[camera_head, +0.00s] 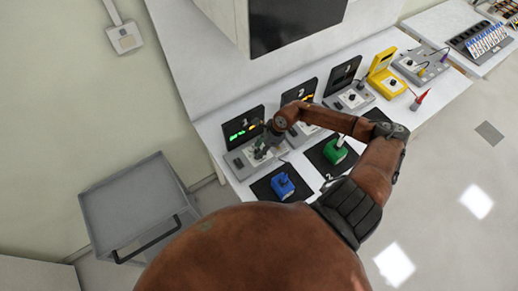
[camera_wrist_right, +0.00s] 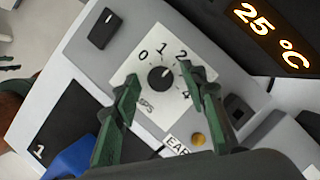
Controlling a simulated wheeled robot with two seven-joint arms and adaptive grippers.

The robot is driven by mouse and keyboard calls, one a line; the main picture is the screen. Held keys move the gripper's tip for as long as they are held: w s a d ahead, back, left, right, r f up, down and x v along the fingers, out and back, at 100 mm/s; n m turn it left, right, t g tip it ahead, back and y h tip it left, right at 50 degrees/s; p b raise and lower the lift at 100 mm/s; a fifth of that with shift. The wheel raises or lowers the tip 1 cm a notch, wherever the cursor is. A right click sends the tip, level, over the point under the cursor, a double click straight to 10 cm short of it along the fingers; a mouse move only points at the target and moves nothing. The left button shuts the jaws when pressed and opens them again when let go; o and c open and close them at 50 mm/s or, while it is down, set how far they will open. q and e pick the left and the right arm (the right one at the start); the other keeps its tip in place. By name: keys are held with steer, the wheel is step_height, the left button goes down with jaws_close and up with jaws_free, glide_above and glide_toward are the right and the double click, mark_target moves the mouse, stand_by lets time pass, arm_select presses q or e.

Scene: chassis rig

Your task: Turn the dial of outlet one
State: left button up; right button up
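Outlet one is a grey control unit (camera_head: 238,160) below a black screen (camera_head: 243,125) marked 1, with green readouts, in the head view. Its round black dial (camera_wrist_right: 161,78) shows in the wrist view on a white plate numbered around it. My right gripper (camera_head: 264,152) is over this unit, partly covering it. In the wrist view its two green fingers (camera_wrist_right: 161,80) are spread apart, with the dial between the tips in the picture. Nothing is held. I cannot tell whether the fingertips touch the plate. My left gripper is not in view.
A blue block (camera_head: 283,186) on a black mat and a green block (camera_head: 335,152) on mat 2 stand in front of the units. Screens 2 and 3 stand along the bench, then a yellow device (camera_head: 384,75). A grey cart (camera_head: 140,205) stands left.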

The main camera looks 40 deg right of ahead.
steer(key=shift+w+f, duration=0.1)
steer(key=c, duration=0.7)
jaws_close()
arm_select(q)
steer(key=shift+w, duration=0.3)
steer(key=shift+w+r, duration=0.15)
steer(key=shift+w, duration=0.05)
